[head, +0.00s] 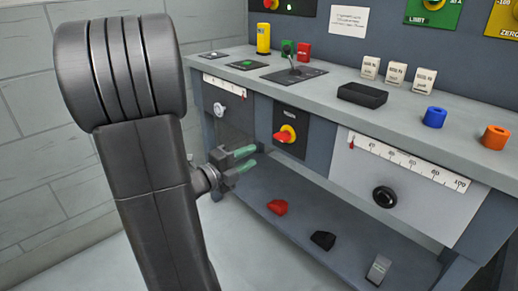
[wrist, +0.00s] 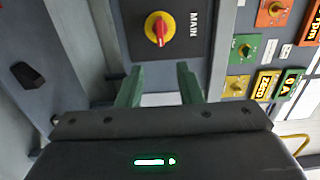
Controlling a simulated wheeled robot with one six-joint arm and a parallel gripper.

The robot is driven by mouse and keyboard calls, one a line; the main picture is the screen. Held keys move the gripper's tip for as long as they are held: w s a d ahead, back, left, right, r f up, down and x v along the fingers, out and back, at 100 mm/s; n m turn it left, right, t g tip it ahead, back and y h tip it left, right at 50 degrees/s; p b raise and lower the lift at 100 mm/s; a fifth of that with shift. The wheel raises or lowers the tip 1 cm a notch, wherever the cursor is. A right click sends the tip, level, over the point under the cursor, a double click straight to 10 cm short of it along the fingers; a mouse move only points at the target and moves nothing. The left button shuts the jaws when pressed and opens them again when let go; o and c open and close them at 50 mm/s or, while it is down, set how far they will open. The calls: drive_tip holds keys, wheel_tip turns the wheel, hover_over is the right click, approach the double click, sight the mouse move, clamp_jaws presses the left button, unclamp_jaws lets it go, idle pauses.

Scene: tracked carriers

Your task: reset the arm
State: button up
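My gripper (head: 254,157) has two green fingers and sits in front of the workbench, left of the red and yellow main switch (head: 285,135). It is open, and nothing shows between its fingers. In the wrist view my gripper (wrist: 158,72) points toward the panel, with the fingers apart and the MAIN switch (wrist: 159,28) ahead of them. The dark arm link on the left of the head view is mine. It hides part of the wall and floor.
The bench top (head: 420,135) carries a black tray (head: 362,95), a blue ring (head: 434,117), an orange ring (head: 495,137) and a yellow cylinder (head: 263,38). A lower shelf (head: 300,225) holds a red block (head: 278,207), a black block (head: 323,240) and a grey piece (head: 378,268).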

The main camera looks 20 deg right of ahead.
sight(281, 141)
drive_tip(key=shift+v, duration=0.75)
drive_tip(key=b+x, duration=0.3)
drive_tip(key=x, duration=1.1)
drive_tip(key=shift+s, duration=0.1)
drive_tip(key=shift+a, duration=0.15)
